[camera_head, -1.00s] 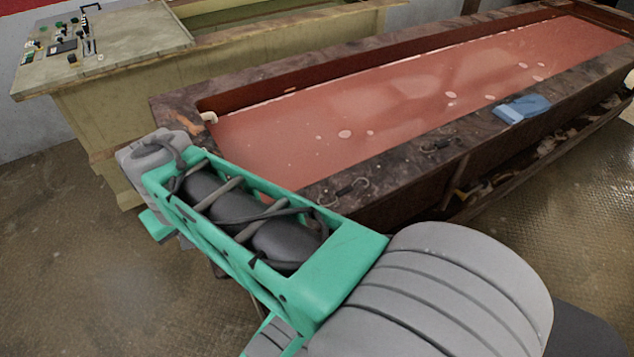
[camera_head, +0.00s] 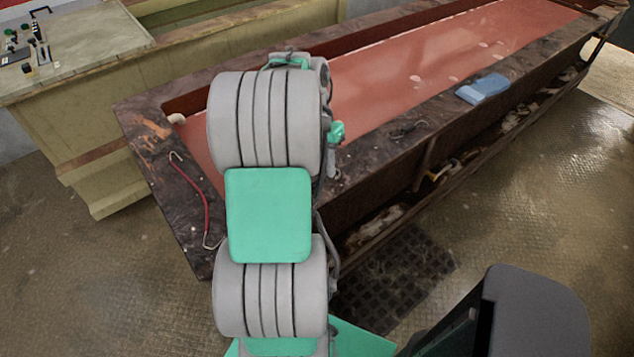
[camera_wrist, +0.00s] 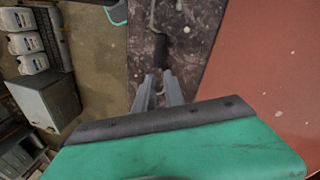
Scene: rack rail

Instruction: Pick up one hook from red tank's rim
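The red tank's dark, worn rim (camera_head: 150,125) surrounds the red liquid in the head view. A red-handled hook (camera_head: 205,205) lies on the rim's near left end. Small dark hooks (camera_head: 408,129) lie on the long front rim. In the wrist view, a hook with a dark middle and bent metal ends (camera_wrist: 161,50) lies on the rim (camera_wrist: 205,25). My gripper (camera_wrist: 160,76) points at this hook, with its fingers slightly apart and their tips close to its dark part. Nothing shows held, and contact cannot be told.
A blue object (camera_head: 482,88) lies on the front rim. The red liquid (camera_head: 400,80) fills the tank. A control panel (camera_head: 70,50) stands at the upper left. White containers (camera_wrist: 25,43) and a grey cabinet (camera_wrist: 48,98) stand on the floor in the wrist view.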

